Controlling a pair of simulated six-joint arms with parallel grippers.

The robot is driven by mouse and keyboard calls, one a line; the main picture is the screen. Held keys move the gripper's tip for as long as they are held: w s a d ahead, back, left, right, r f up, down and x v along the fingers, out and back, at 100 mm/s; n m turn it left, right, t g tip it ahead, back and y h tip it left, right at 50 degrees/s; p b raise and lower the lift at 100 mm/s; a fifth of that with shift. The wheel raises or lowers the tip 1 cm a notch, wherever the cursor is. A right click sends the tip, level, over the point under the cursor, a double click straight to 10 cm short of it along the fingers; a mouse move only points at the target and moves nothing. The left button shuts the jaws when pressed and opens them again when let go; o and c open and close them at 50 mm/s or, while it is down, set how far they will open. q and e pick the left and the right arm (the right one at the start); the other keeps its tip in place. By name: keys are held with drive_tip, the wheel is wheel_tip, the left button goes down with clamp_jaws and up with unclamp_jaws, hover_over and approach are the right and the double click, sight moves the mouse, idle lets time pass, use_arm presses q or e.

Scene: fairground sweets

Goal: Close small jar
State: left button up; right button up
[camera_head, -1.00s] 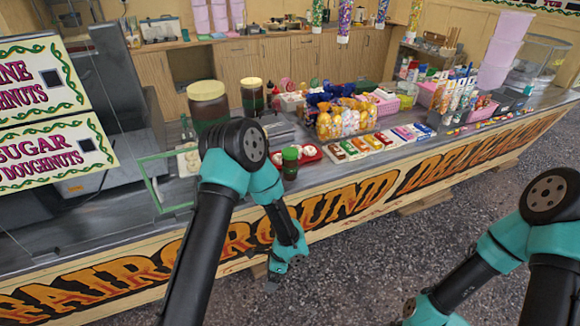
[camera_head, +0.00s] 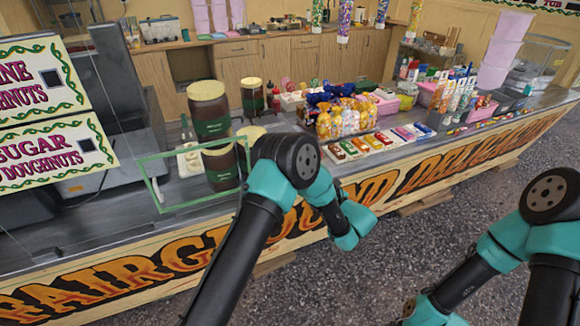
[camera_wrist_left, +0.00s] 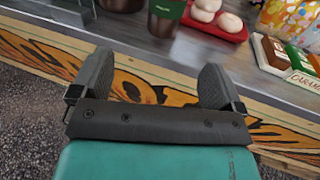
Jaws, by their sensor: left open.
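In the left wrist view a small dark jar (camera_wrist_left: 163,22) with a green band stands on the counter, ahead of my fingers. Its top is cut off by the frame, so I cannot see whether it is open. In the head view my arm hides it. My left gripper (camera_wrist_left: 155,82) is open and empty, with its fingers wide apart in front of the counter's edge, apart from the jar. My right gripper is out of the frame.
Large jars (camera_head: 209,112) and (camera_head: 222,170) stand left of my arm. A red tray (camera_wrist_left: 232,30) with white buns and a sweets box (camera_wrist_left: 275,60) lie right of the small jar. A glass panel stands at the left. Open floor lies before the counter (camera_head: 385,185).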

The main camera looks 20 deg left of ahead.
use_arm(q)
drive_tip(key=shift+w+d+r+t, duration=0.15)
drive_tip(key=shift+d+r+t, duration=0.15)
drive_tip(key=shift+d+r, duration=0.15)
drive_tip(key=x, duration=1.1)
drive_tip(key=shift+w+a+r, duration=0.1)
drive_tip(key=shift+a, duration=0.2)
drive_tip(key=shift+w+a, duration=0.25)
drive_tip(key=shift+x, duration=2.6)
drive_tip(key=shift+r, duration=0.2)
